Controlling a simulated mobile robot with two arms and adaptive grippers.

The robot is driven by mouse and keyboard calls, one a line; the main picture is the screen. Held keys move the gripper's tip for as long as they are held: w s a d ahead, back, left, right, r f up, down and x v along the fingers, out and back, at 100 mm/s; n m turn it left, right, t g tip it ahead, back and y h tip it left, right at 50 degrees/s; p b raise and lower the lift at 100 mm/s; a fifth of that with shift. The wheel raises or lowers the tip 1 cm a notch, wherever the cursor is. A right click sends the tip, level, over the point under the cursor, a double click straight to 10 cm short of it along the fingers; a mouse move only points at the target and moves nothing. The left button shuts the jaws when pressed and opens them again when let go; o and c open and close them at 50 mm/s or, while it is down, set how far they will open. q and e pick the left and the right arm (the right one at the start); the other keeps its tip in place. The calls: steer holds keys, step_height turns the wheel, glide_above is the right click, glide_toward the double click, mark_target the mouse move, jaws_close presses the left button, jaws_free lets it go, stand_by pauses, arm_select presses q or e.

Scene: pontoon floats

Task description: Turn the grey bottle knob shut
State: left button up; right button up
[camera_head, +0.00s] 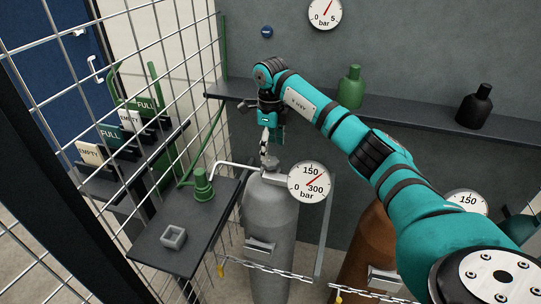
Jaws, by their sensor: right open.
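The grey bottle (270,225) stands upright behind a chain, left of the brown bottle. Its small grey knob (273,162) shows at the top of the valve, partly hidden by my right gripper. My right gripper (264,150) points down from the teal arm that comes in from the right. It is open, with its fingers just above or beside the knob; I cannot tell whether they touch it. A round gauge (309,181) sits beside the valve, its red needle between 150 and 300. My left gripper is not in view.
A wire mesh panel (110,60) stands at the left. A dark side shelf (150,250) holds a green fitting (202,185) and a small grey square box (173,237). A chain (290,276) crosses before the bottles. The brown bottle (368,245) stands partly behind my arm.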

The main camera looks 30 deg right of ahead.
mark_target(270, 160)
steer(key=shift+f+p, duration=0.35)
steer(key=shift+f, duration=2.1)
steer(key=c, duration=1.2)
